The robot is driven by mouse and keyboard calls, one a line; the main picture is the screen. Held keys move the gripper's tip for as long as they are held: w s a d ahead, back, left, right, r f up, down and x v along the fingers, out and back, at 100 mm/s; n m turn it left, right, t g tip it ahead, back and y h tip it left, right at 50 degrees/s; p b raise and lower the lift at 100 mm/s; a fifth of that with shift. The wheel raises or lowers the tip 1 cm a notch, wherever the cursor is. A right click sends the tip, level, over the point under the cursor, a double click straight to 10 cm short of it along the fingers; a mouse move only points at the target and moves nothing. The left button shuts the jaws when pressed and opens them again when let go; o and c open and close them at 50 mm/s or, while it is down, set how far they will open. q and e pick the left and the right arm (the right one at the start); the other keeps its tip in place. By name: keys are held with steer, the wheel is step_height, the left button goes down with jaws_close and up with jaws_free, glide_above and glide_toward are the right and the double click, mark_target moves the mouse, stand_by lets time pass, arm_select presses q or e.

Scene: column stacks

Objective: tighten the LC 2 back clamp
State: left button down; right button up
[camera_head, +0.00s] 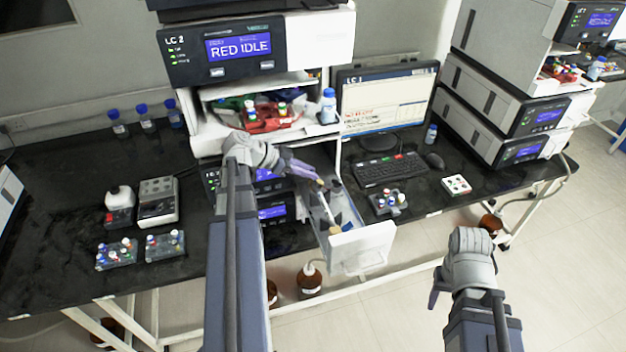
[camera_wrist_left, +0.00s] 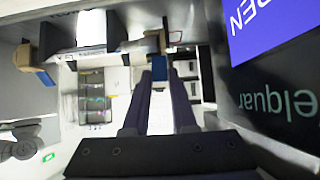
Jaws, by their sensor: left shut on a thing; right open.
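The LC 2 drawer (camera_head: 362,248) stands open below the LC 2 stack. A thin pale column (camera_head: 326,208) lies in it between a tan front clamp (camera_head: 334,230) and a tan back clamp (camera_head: 320,183). My left gripper (camera_head: 316,178) reaches into the back of the drawer. The other clamp (camera_wrist_left: 33,60) shows at the left there. The clamp's tightness cannot be told. My right gripper (camera_head: 436,290) is open and empty, away from the bench.
A monitor (camera_head: 388,97), keyboard (camera_head: 391,170) and vial rack (camera_head: 388,203) stand right of the drawer. More racks (camera_head: 165,245) are at the left. A brown bottle (camera_head: 309,281) stands below the drawer.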

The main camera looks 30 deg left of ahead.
arm_select(q)
steer(key=shift+s+a+f+t+h+b, duration=0.4)
steer(key=shift+t+h+b, duration=0.5)
steer(key=shift+b, duration=1.5)
steer(key=shift+s+a+f+t+h+b, duration=0.2)
steer(key=shift+s+f+t+h+b, duration=0.45)
steer(key=shift+b, duration=1.75)
steer(key=shift+s+a+f+t+h+b, duration=0.25)
steer(key=shift+t+h+b, duration=0.8)
steer(key=shift+b, duration=1.35)
steer(key=shift+w, duration=0.15)
steer(key=c, duration=0.7)
jaws_free()
steer(key=shift+a+t, duration=0.1)
steer(key=shift+t, duration=0.2)
steer(key=shift+v, duration=3.9)
steer(key=shift+r, duration=0.15)
